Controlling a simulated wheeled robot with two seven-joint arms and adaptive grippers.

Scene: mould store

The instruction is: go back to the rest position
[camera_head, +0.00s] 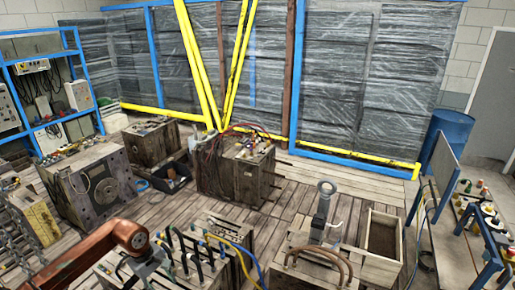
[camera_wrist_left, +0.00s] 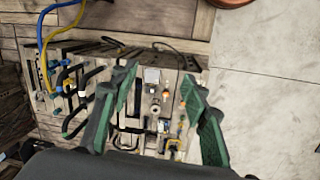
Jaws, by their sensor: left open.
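My left gripper (camera_wrist_left: 159,72) shows in the left wrist view with its two green-lined fingers spread apart and nothing between them. Beyond the fingers is a panel (camera_wrist_left: 150,102) with several connectors, black handles and small coloured parts; I cannot tell whether the fingers touch it. In the head view my copper-coloured left arm (camera_head: 85,258) comes in from the lower left and ends close to a wooden box (camera_head: 205,262) with cables and black handles on top. The jaws are not clear in that view. My right gripper is in neither view.
A wooden crate (camera_head: 375,262) and an upright metal fitting (camera_head: 322,210) stand right of the arm. A box with red cables (camera_head: 235,170) stands mid-floor. A blue shelf (camera_head: 45,85) is at left, a blue barrel (camera_head: 447,138) at right.

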